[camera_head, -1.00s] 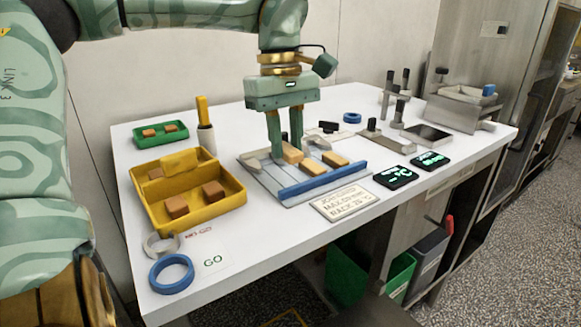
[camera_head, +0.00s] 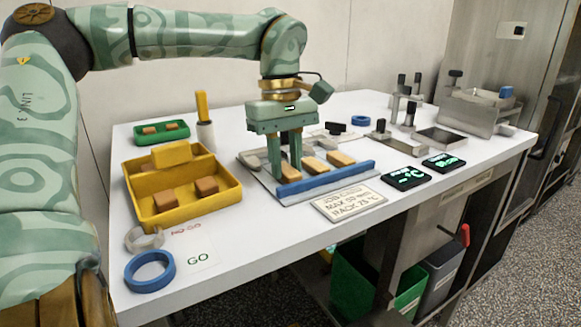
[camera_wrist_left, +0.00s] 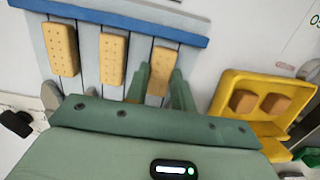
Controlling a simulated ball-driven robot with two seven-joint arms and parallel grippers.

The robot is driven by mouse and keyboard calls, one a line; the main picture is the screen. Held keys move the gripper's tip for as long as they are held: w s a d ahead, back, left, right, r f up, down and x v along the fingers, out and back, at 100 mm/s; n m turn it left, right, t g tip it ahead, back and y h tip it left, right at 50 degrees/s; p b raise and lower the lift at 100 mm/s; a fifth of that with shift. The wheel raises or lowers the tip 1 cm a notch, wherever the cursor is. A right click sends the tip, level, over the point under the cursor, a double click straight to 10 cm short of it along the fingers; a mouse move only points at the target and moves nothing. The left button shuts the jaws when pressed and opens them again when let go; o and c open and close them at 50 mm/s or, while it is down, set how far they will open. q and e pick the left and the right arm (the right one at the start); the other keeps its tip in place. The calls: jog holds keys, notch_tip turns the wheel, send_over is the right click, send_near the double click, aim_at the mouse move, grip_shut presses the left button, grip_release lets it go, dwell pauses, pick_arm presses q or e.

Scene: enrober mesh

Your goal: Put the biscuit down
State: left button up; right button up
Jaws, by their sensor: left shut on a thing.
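My left gripper (camera_head: 286,160) points straight down over the left part of the grey slatted rack (camera_head: 256,173), which has a blue bar (camera_head: 328,180) along its front. It is shut on a tan biscuit (camera_head: 290,173), which also shows between the fingers in the left wrist view (camera_wrist_left: 159,72). The held biscuit is level with the rack's slats or just over them; I cannot tell whether it touches. Two more biscuits, a middle one (camera_head: 315,165) and a right one (camera_head: 341,158), lie beside it in a row. My right gripper is not in view.
A yellow tray (camera_head: 222,198) with brown blocks stands left of the rack, with a small green tray (camera_head: 178,138) behind it. A job card (camera_head: 348,203) and two dark displays (camera_head: 407,177) lie in front and right. A blue ring (camera_head: 149,270) lies at the front left.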

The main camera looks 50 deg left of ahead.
aim_at(286, 168)
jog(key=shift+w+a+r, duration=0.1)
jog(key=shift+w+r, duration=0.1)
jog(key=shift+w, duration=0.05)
pick_arm(q)
jog(key=shift+f, duration=0.1)
jog(key=o, duration=0.8)
jog(key=shift+f, duration=0.1)
jog(key=shift+c, duration=0.2)
